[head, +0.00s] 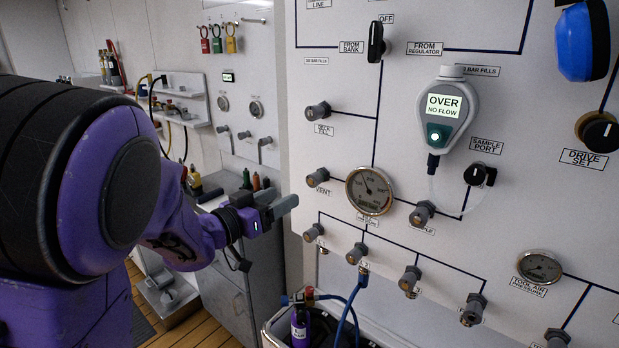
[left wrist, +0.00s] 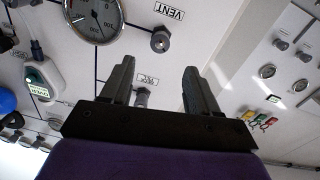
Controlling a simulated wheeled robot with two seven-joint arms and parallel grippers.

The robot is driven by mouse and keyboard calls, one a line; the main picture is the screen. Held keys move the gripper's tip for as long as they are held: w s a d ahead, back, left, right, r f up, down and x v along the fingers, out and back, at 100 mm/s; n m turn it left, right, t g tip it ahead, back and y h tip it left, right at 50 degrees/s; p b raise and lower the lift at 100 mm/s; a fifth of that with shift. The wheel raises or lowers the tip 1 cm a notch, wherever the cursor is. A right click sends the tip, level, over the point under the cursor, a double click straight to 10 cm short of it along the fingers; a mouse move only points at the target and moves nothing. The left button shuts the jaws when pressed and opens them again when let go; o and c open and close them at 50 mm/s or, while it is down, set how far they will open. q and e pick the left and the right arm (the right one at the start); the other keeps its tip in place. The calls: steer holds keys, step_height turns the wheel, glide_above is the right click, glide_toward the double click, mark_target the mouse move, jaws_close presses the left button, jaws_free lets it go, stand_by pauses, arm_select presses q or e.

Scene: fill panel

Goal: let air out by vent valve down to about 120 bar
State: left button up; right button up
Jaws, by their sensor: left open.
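The vent valve (head: 318,177) is a small grey knob on the white panel, with the VENT label just below it. In the left wrist view the vent valve (left wrist: 160,40) shows beyond the fingertips, roughly centred between them. The round pressure gauge (head: 370,190) is right of the valve; its needle points up and left, and its figures are too small to read surely. It also shows in the left wrist view (left wrist: 93,18), partly cut off. My left gripper (head: 287,205) is open and empty, left of and slightly below the valve, apart from it. My right gripper is out of view.
A similar knob (head: 317,112) sits above the vent valve. A row of fill valves (head: 357,254) runs below the gauge. A handheld meter (head: 446,110) reading "OVER NO FLOW" hangs right. A purple bottle (head: 300,325) with a blue hose stands in a bin below.

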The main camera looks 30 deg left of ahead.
mark_target(311, 182)
arm_select(q)
steer(key=w, duration=0.3)
steer(key=w+p, duration=0.1)
steer(key=w, duration=0.2)
steer(key=w+d+p, duration=0.1)
steer(key=w, duration=0.3)
steer(key=shift+w+d, duration=0.15)
steer(key=shift+w, duration=0.2)
steer(key=c, duration=1)
steer(key=shift+r+n+p, duration=0.25)
steer(key=shift+n+p, duration=0.45)
steer(key=shift+p, duration=0.25)
steer(key=shift+c, duration=0.2)
steer(key=shift+f, duration=0.2)
